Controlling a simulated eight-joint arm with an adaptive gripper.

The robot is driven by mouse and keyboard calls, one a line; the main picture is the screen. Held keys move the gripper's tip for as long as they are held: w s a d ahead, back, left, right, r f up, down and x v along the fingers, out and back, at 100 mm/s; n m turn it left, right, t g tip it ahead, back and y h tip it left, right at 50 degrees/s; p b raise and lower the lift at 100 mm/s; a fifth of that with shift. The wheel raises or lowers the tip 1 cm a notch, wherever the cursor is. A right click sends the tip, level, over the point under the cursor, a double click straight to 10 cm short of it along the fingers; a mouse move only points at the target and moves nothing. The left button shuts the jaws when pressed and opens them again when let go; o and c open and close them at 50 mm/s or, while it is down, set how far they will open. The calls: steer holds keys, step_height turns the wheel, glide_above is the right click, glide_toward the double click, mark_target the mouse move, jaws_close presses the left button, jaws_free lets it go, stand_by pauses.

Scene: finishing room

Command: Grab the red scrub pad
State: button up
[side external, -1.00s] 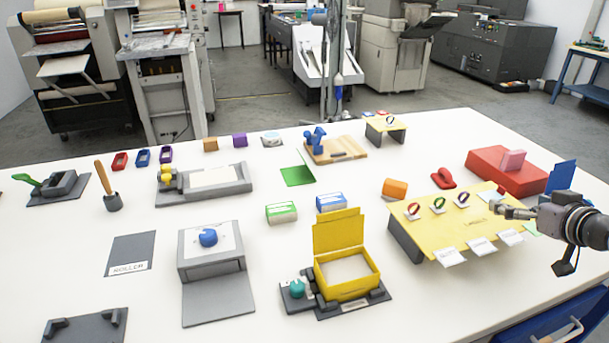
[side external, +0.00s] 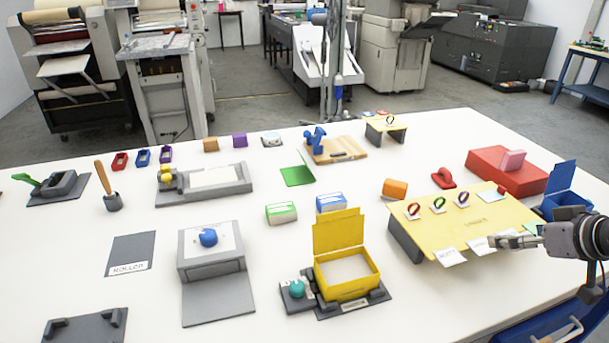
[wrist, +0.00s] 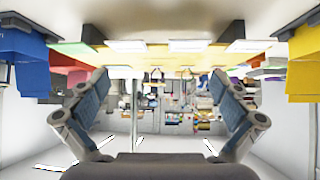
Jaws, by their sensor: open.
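A small red piece (side external: 502,189) lies on the far right corner of the yellow-topped stand (side external: 460,230). A red rounded item with a raised handle-like top (side external: 443,178) sits on the white table behind the stand. I cannot tell for sure which is the scrub pad. My gripper (side external: 494,242) is at the stand's front right edge, over the white label cards, apart from both red things. In the wrist view my gripper (wrist: 160,78) has its fingers spread wide with nothing between them. The stand's yellow edge shows beyond them.
Dark and green-red rings stand on white holders (side external: 438,204) along the stand. A red block (side external: 507,170) with a pink piece and an open blue box (side external: 562,180) are behind my gripper. An open yellow box (side external: 345,285) stands to the left. White table is clear between them.

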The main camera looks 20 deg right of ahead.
steer(key=s+a+g, duration=0.1)
steer(key=s, duration=0.1)
steer(key=s+a+f+n+g, duration=0.1)
steer(key=a, duration=0.1)
steer(key=shift+s+a+f+g+y, duration=0.1)
steer(key=shift+s+f+g+y, duration=0.05)
steer(key=shift+s+g+y, duration=0.25)
steer(key=c, duration=0.5)
steer(key=shift+c, duration=0.3)
steer(key=w+r, duration=0.1)
steer(key=w, duration=0.1)
steer(key=w+d+r, duration=0.1)
steer(key=w+r, duration=0.1)
steer(key=w+d+r, duration=0.1)
steer(key=w+r, duration=0.1)
steer(key=shift+w, duration=0.4)
steer(key=w+d+r+g, duration=0.1)
steer(key=w+d+r, duration=0.2)
steer(key=w, duration=0.7)
steer(key=m+g, duration=0.1)
steer(key=g, duration=0.1)
glide_toward(448, 171)
steer(key=shift+h, duration=0.3)
steer(key=x, duration=1)
steer(key=shift+w+a+f, duration=0.15)
steer(key=shift+w+f, duration=0.05)
